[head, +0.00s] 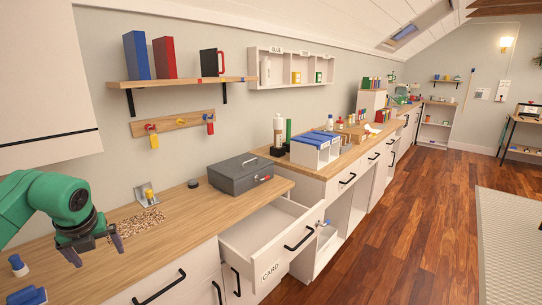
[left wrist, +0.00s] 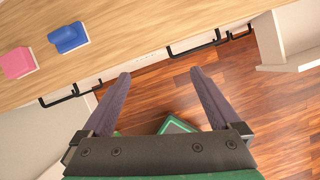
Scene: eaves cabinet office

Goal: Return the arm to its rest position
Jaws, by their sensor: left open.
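My left arm (head: 52,195) is green and comes in from the left in the head view. It is bent, with its left gripper (head: 97,250) hanging over the front part of the wooden counter (head: 185,220). The gripper is open, with nothing between its fingers. The left wrist view shows its two dark fingers (left wrist: 160,73) spread apart, with the counter edge and the wooden floor beyond them. My right gripper does not show in either view.
A drawer (head: 275,232) stands pulled out from the counter front. A grey metal box (head: 238,174) sits behind it.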

